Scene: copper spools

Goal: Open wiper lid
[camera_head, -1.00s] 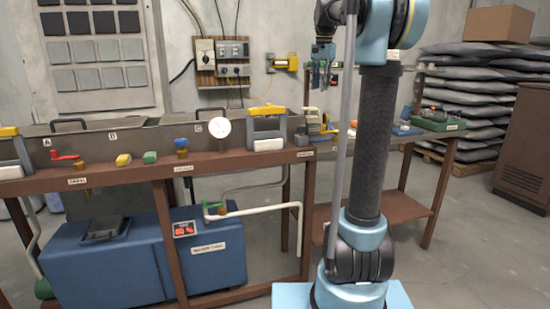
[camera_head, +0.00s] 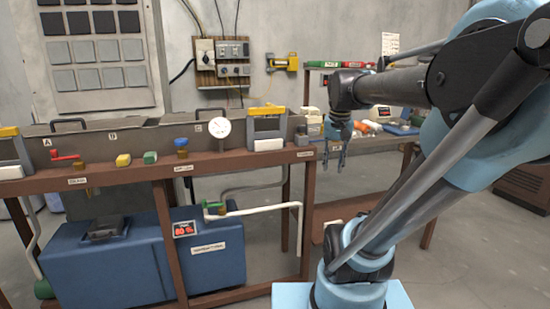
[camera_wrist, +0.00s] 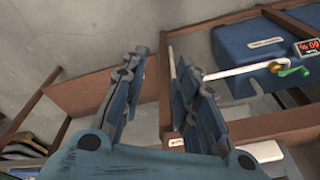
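A wiper-like unit (camera_head: 267,128) with a yellow top bar, blue-grey frame and white front block stands at the right end of the brown bench in the head view. A similar unit (camera_head: 11,152) is cut off at the left edge. I cannot read which is the wiper, and their lids look down. My gripper (camera_head: 334,158) points down, just right of the bench's right end, apart from the nearer unit. In the wrist view my gripper (camera_wrist: 155,100) has its fingers apart with nothing between them. A white block (camera_wrist: 266,151) shows at lower right there, partly hidden by a finger.
The brown bench (camera_head: 120,174) holds a grey trough, a round gauge (camera_head: 219,127) and small coloured valves. A blue tank (camera_head: 100,265) with a white pipe (camera_head: 270,209) sits below. A second table with clutter stands behind my arm. The floor between is clear.

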